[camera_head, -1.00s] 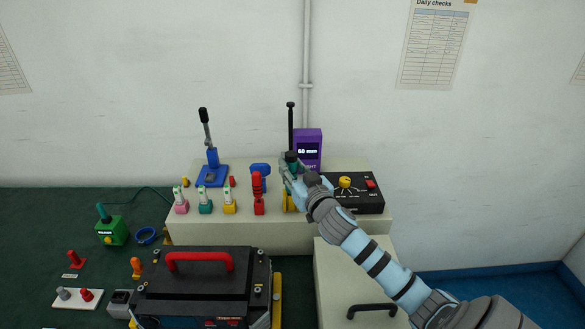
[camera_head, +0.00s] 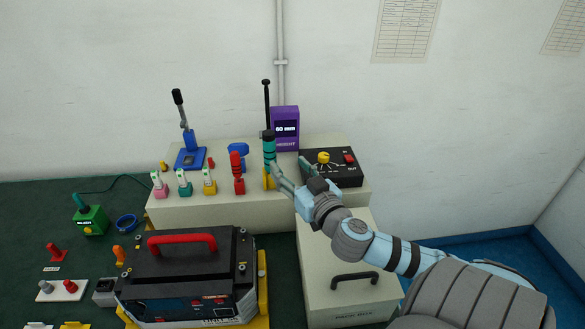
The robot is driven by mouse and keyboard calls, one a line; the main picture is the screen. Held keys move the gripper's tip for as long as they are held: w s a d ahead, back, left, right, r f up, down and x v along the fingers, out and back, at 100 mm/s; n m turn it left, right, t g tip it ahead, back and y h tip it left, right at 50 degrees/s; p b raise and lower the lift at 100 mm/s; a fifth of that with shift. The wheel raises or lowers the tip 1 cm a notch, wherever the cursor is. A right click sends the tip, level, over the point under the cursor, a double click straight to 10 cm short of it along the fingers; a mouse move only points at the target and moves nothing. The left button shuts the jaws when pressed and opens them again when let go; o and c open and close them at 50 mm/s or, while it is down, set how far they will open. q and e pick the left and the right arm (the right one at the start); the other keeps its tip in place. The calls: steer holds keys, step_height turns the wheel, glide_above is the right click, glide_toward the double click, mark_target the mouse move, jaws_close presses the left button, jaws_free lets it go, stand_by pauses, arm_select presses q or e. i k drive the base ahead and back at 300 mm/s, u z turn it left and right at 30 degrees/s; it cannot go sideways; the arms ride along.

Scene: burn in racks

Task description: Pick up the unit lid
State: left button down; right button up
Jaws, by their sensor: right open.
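The unit lid (camera_head: 190,265) is the black top of a dark boxy unit at the lower left, with a red bar handle (camera_head: 182,242) across it. The lid lies flat on the unit, and nothing touches the handle. My right gripper (camera_head: 277,174) is open and empty. It is above the cream bench, right of and beyond the lid, with its fingers pointing left close to a teal and black upright tool (camera_head: 269,148). I cannot tell whether a finger touches that tool. My left gripper is out of view.
A cream bench (camera_head: 215,212) behind the unit holds a blue lever press (camera_head: 188,150), several small coloured clamps, a purple height display (camera_head: 285,128) and a black control box (camera_head: 332,167).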

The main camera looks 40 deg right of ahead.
mark_target(201, 254)
steer(key=k, duration=1)
